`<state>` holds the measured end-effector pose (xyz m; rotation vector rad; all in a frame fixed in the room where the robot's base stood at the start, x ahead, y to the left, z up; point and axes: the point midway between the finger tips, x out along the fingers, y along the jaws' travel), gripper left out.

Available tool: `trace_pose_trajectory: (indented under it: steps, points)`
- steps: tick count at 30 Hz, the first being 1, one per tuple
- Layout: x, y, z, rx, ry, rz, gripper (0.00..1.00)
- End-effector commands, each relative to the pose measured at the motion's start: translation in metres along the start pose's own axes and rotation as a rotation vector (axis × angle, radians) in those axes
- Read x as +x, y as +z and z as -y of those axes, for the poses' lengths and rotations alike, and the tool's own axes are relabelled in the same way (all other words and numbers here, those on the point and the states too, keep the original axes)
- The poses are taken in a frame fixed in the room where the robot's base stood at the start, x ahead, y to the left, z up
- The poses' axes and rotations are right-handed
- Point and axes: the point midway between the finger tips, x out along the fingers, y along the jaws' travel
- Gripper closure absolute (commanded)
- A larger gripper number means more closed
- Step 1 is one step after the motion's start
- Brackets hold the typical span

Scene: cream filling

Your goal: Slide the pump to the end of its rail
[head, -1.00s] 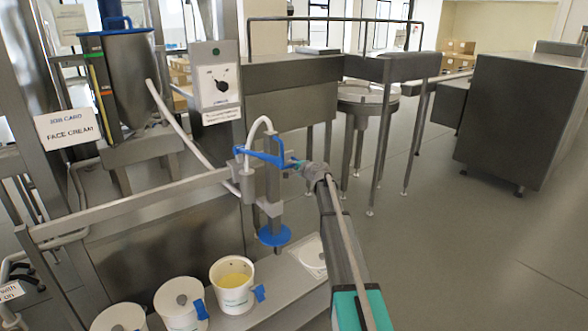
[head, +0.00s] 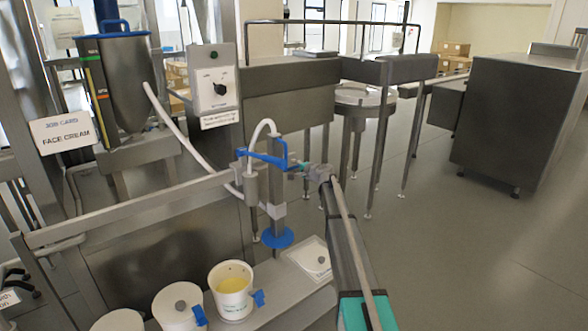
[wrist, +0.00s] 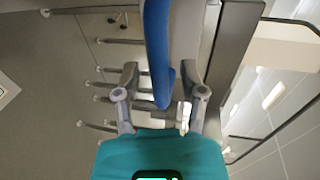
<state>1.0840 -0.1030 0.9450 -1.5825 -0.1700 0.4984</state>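The pump (head: 251,186) is a grey and white unit at the right end of its metal rail (head: 130,208), with a blue handle (head: 262,158) on it and a blue disc (head: 277,237) low on its upright part. My gripper (head: 297,171) is at the right end of the handle. In the wrist view, my gripper (wrist: 159,72) has its two fingers apart, one on each side of the blue handle (wrist: 158,45). Gaps show between the fingers and the handle. Whether either finger touches it is hard to tell.
Below the rail stand white tubs, one open with yellow cream (head: 231,287). A white square plate (head: 312,258) lies right of them. A control box (head: 214,84) and a steel hopper (head: 122,80) are behind. Open floor (head: 440,250) lies to the right.

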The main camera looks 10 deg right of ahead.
Motion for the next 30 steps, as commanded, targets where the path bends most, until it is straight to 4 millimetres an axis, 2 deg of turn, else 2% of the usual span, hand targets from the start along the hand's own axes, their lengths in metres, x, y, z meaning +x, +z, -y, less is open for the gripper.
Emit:
trace_pose_trajectory:
  steps: [11, 17, 23, 30]
  points:
    - [-0.001, 0.003, 0.000, 0.000, 0.000, 0.004, 0.45]
    - [-0.011, 0.002, -0.002, 0.000, -0.002, 0.002, 0.45]
    - [-0.037, 0.002, -0.007, 0.001, -0.003, 0.000, 0.45]
    - [-0.077, 0.003, -0.016, 0.001, -0.003, 0.001, 0.45]
